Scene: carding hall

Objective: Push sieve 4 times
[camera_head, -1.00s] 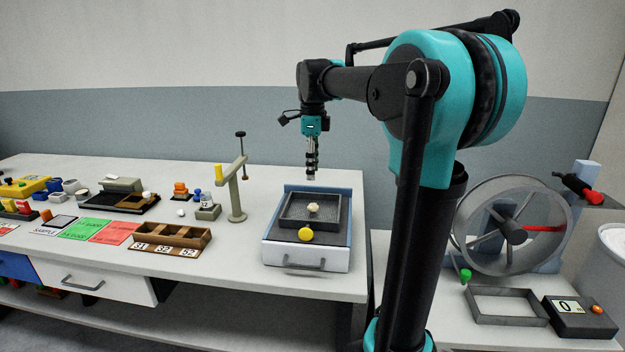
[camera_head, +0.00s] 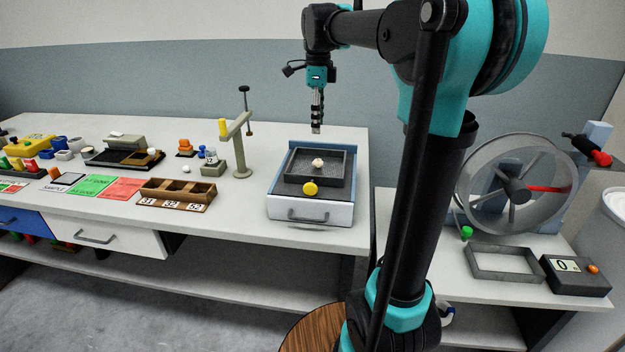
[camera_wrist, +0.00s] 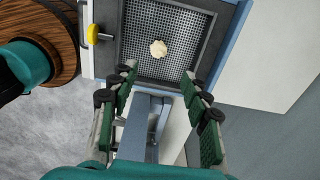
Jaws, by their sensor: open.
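The sieve (camera_head: 336,178) is a dark square tray with a mesh floor, set in a blue-and-white box (camera_head: 342,212) near the table's right end. A pale tuft (camera_head: 318,163) lies on the mesh. A round yellow knob (camera_head: 310,188) sticks out at the sieve's front. My gripper (camera_head: 316,130) points down above the back of the box, apart from the sieve. In the wrist view its fingers (camera_wrist: 160,78) are spread, with nothing between them. That view also shows the mesh, the tuft (camera_wrist: 158,49) and the knob (camera_wrist: 93,34).
A beige post with a crossarm (camera_head: 240,150) stands left of the box. A wooden compartment tray (camera_head: 178,194) and coloured cards (camera_head: 95,186) lie farther left. A wheel drum (camera_head: 515,185) and an empty grey frame (camera_head: 505,262) are on the right table.

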